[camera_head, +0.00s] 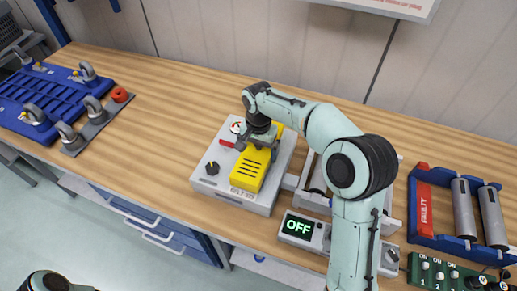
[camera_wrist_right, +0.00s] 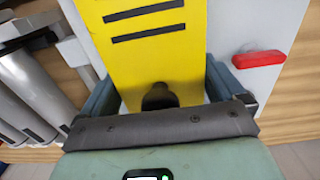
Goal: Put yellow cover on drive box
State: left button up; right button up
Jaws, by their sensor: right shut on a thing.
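The yellow cover (camera_head: 250,171) lies over the top of the light grey drive box (camera_head: 211,184) in the middle of the table. My right gripper (camera_head: 262,137) reaches down over the cover's far part. The cover's dark slots show there. I cannot tell whether the cover is fully seated or slightly raised. Only a piece of my left arm shows at the lower left; its gripper is out of view.
The box carries a red handle (camera_wrist_right: 259,59), a black knob (camera_head: 212,168) and a gauge (camera_head: 237,127). An OFF display (camera_head: 299,227) stands to its right. A blue tray (camera_head: 447,243) with rollers is further right. Blue racks (camera_head: 45,100) stand at left; the table between is clear.

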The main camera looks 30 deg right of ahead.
jog(key=shift+f, duration=0.15)
jog(key=o, duration=0.9)
jog(key=shift+c, duration=0.2)
pick_arm(q)
jog(key=shift+s, duration=0.1)
pick_arm(e)
notch_tip(320, 180, up, 13)
jog(key=shift+r+p, duration=0.15)
jog(key=shift+p, duration=0.95)
pick_arm(q)
jog(key=w+r, duration=0.2)
jog(key=r, duration=0.1)
jog(key=shift+w, duration=0.25)
